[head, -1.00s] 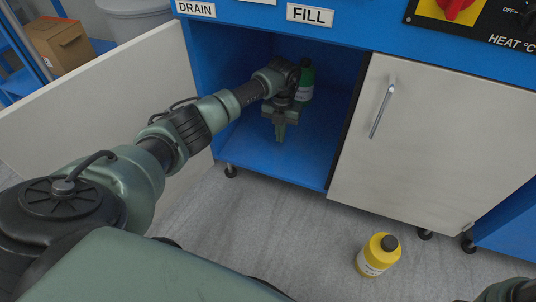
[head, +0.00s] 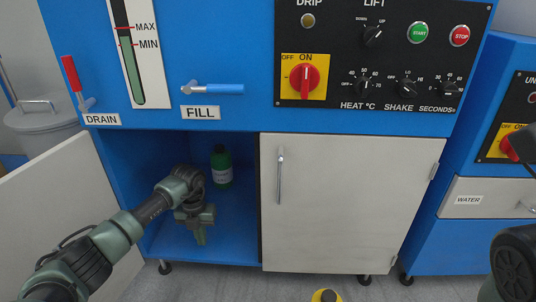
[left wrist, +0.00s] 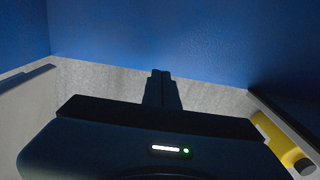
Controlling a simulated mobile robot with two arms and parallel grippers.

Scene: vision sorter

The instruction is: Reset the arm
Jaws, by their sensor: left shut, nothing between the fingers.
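My left arm reaches into the open cupboard (head: 165,245) under the blue machine. My left gripper (head: 200,238) points down inside it, shut and empty. In the left wrist view its closed fingers (left wrist: 161,88) show as a dark pair with nothing between them. A green bottle (head: 221,168) stands upright inside the cupboard, behind and to the right of the gripper and apart from its fingers. Part of my right arm shows at the right edge of the head view; its gripper does not.
The open left door (head: 60,205) stands beside my left arm. The closed right door (head: 345,205) borders the opening. A yellow bottle (head: 326,296) on the floor is mostly cut off below; it also shows in the left wrist view (left wrist: 277,142).

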